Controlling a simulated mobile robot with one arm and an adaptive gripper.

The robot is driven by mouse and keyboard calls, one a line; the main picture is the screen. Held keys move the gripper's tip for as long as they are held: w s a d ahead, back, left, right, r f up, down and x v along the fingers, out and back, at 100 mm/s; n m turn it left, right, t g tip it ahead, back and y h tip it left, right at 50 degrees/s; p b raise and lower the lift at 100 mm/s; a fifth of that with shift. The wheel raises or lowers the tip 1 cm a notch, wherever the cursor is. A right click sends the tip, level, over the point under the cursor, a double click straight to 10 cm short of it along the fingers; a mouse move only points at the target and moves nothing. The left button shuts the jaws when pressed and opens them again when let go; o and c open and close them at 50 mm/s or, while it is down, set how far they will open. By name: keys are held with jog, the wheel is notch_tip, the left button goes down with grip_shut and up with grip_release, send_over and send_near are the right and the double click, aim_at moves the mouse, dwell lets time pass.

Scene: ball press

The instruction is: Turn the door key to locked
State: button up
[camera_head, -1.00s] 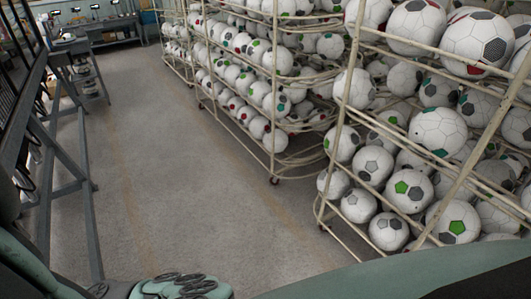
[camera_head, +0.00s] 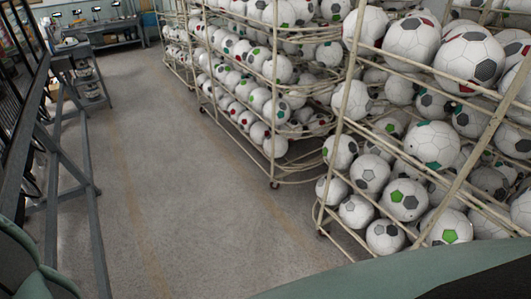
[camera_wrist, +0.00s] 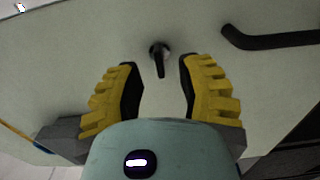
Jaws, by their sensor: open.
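The door key (camera_wrist: 159,60) shows in the wrist view as a small dark key or knob standing out from a pale door panel (camera_wrist: 85,50). It is at the upper middle, with its narrow grip pointing down in the picture. My gripper (camera_wrist: 159,82) is open, with one yellow-and-black finger on each side of the key. I see no contact between the fingers and the key. A black door handle (camera_wrist: 270,40) sticks out to the right of the key. The head view shows neither the key nor the fingers.
Wire racks full of soccer balls (camera_head: 436,145) stand along the right in the head view. A grey metal frame (camera_head: 90,200) stands at the left, and workbenches (camera_head: 100,35) are at the back. The grey floor (camera_head: 190,180) between them is clear.

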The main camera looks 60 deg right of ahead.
jog(key=shift+p+x, duration=0.5)
jog(key=shift+x, duration=1.35)
jog(key=shift+o, duration=0.3)
grip_shut()
